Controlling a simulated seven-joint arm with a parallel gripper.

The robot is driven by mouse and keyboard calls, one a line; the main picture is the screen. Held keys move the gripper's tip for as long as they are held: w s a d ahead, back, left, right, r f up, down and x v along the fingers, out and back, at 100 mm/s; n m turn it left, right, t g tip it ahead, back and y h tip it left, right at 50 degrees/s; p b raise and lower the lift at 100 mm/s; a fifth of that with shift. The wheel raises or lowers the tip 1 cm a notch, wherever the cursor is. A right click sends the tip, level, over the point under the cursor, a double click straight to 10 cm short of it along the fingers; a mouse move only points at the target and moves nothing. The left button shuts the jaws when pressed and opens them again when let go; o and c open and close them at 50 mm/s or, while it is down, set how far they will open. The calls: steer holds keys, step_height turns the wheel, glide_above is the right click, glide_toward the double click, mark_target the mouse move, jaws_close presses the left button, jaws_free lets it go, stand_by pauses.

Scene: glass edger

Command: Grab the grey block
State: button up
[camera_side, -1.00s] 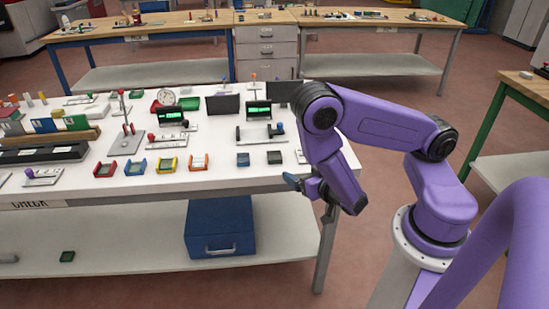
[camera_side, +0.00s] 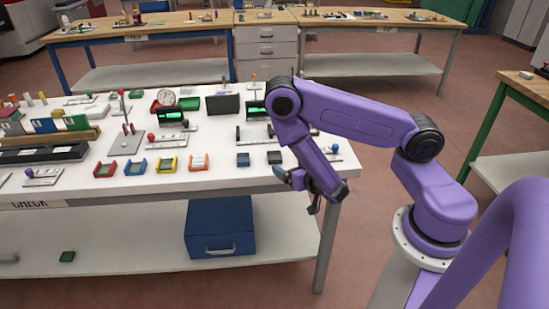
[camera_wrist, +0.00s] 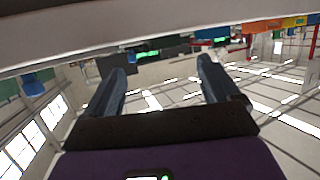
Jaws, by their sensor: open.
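Two small dark blocks sit near the front edge of the white table in the side view. The right one (camera_side: 274,157) looks dark grey; the left one (camera_side: 243,159) looks more bluish. I cannot surely tell which is the grey block. My gripper (camera_side: 296,188) is at the table's front edge near its right corner, below and to the right of both blocks in the picture and apart from them. In the wrist view my gripper (camera_wrist: 160,64) has its two fingers spread with nothing held between them. I cannot make out either block in the wrist view.
Red, blue, yellow and orange trays (camera_side: 166,164) stand in a row left of the blocks. Behind the blocks are a lever panel (camera_side: 254,134) and dark screens (camera_side: 222,104). A blue drawer box (camera_side: 219,228) is on the lower shelf. The table edge (camera_wrist: 150,50) crosses the wrist view.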

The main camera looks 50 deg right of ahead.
mark_target(275, 156)
steer(key=shift+x, duration=4.05)
steer(key=shift+w+a+r, duration=0.15)
steer(key=shift+a+r, duration=0.05)
steer(key=shift+c, duration=0.3)
steer(key=c, duration=1.3)
